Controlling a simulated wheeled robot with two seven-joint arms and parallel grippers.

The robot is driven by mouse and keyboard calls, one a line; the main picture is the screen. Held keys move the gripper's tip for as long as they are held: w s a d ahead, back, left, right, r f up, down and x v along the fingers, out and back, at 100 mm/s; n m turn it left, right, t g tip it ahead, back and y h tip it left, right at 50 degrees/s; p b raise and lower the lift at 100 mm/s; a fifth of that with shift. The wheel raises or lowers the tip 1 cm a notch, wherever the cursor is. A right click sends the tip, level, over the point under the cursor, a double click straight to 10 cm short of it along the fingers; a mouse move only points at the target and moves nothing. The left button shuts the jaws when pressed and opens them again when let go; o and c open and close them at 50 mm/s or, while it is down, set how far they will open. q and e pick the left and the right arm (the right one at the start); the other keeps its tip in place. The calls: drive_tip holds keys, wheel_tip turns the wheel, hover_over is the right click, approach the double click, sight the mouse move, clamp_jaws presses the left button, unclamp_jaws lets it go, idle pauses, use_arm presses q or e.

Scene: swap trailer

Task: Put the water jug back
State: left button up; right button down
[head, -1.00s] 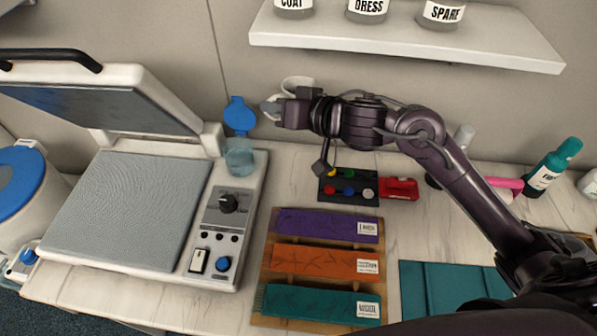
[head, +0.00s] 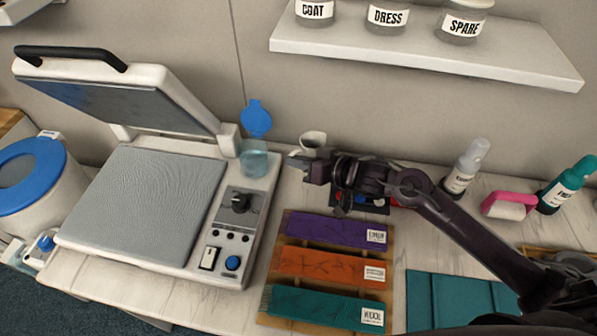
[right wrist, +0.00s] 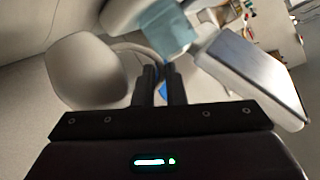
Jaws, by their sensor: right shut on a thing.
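My right gripper (head: 312,172) is shut on the white water jug (head: 313,139), at the back of the counter near the wall. The arm hides the lower part of the jug in the head view, so I cannot tell whether it touches the counter. In the right wrist view the jug's pale body (right wrist: 88,72) is at the left, and the fingers (right wrist: 163,85) close on its handle. A clear bluish water tank (head: 254,160) with its blue lid (head: 256,118) standing open is left of the jug, on the press. My left gripper is not in view.
The heat press (head: 150,195) stands open at the left. A wooden board with cloth strips (head: 335,230) lies in front of my right arm. A spray bottle (head: 464,168) and a teal bottle (head: 567,185) stand at the right. A shelf (head: 430,60) with jars hangs above.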

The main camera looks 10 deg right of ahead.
drive_tip(key=shift+w+f, duration=0.1)
drive_tip(key=shift+f, duration=2.35)
drive_tip(key=shift+f, duration=0.15)
drive_tip(key=c, duration=1.5)
unclamp_jaws()
drive_tip(key=shift+b+v, duration=0.35)
drive_tip(key=shift+v, duration=5.75)
drive_tip(key=shift+a, duration=0.1)
